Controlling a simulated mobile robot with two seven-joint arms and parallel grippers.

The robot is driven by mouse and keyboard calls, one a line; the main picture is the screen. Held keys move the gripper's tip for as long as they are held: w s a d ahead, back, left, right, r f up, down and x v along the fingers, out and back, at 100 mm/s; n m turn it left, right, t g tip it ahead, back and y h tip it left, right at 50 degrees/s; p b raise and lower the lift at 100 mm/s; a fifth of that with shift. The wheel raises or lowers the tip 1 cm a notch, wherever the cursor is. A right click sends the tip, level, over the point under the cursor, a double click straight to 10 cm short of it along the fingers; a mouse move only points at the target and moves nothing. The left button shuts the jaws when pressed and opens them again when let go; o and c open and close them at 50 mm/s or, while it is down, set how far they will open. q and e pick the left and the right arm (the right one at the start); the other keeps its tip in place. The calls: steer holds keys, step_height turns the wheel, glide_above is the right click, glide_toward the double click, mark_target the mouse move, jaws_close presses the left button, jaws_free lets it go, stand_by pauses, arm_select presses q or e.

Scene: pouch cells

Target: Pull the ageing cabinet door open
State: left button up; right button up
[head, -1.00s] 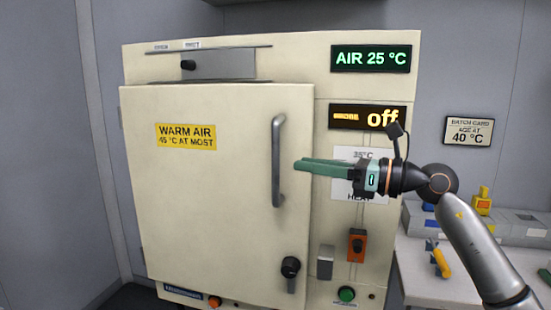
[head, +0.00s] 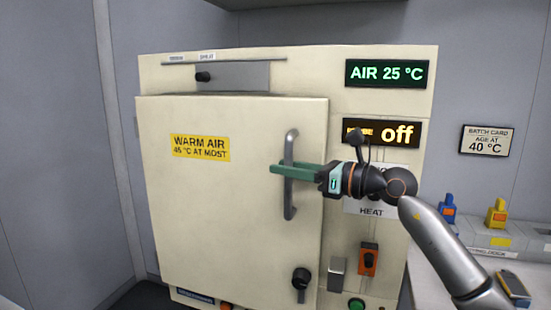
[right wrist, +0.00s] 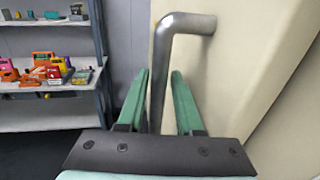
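The ageing cabinet (head: 385,150) is cream, and its door (head: 215,210) looks shut. A grey vertical bar handle (head: 290,205) is on the door's right side; its upper bend and bar also show in the right wrist view (right wrist: 158,80). My right gripper (head: 275,169) reaches in from the right, with its green fingers across the handle's upper half. In the right wrist view the fingers (right wrist: 160,85) are apart, one on each side of the bar, with narrow gaps. My left gripper is not in view.
A dark knob (head: 300,279) sits low on the door, and an orange switch (head: 368,259) is on the panel beside it. A bench (head: 428,285) with small coloured items stands at right. The right wrist view shows shelves (right wrist: 50,120) with several items.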

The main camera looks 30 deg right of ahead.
steer(key=shift+x, duration=1.45)
steer(key=shift+c, duration=0.2)
jaws_close()
